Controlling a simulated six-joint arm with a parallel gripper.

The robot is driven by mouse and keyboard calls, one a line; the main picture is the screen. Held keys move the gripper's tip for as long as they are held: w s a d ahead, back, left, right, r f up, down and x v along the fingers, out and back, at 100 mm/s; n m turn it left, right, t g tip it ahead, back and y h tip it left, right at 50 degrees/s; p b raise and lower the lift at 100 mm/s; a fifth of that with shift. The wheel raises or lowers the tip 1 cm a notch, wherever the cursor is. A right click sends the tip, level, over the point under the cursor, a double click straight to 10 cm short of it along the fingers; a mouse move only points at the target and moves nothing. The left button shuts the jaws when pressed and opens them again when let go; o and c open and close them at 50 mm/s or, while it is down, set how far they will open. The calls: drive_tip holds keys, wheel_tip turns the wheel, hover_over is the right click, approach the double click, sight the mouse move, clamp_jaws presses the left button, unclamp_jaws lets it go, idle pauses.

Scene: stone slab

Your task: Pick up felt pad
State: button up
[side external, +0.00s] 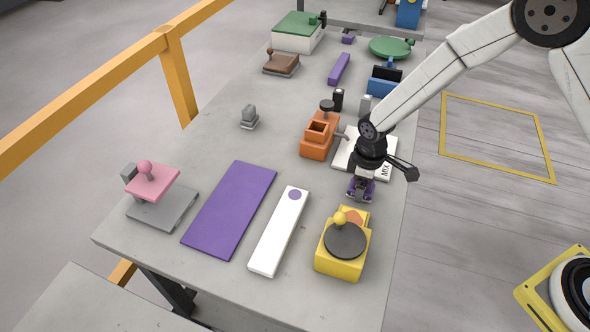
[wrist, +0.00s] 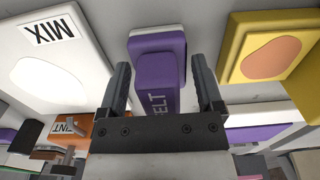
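The felt pad is a purple block with a raised grip lettered "FELT" (wrist: 157,62). In the side view it shows as small purple patches (side external: 369,189) on the slab, partly hidden behind my gripper (side external: 361,190). My gripper points down over the pad. In the wrist view its two dark fingers (wrist: 159,62) stand apart on either side of the pad's grip. A narrow gap shows between each finger and the purple grip, so the gripper looks open. The pad seems to rest on the slab.
A white board marked MIX (side external: 352,160) lies just behind my gripper. A yellow device with a dark disc (side external: 341,258) stands close in front. An orange device (side external: 318,141) is to the left. A white strip (side external: 277,238) and purple mat (side external: 229,212) lie further left. The slab's right edge is close.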

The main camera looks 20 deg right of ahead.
drive_tip(key=c, duration=1)
drive_tip(key=shift+r, duration=0.1)
drive_tip(key=shift+r, duration=0.7)
drive_tip(key=s+d+r, duration=0.3)
drive_tip(key=s+r, duration=0.8)
drive_tip(key=s, duration=0.2)
drive_tip(key=shift+s+r, duration=0.2)
drive_tip(key=shift+s, duration=0.2)
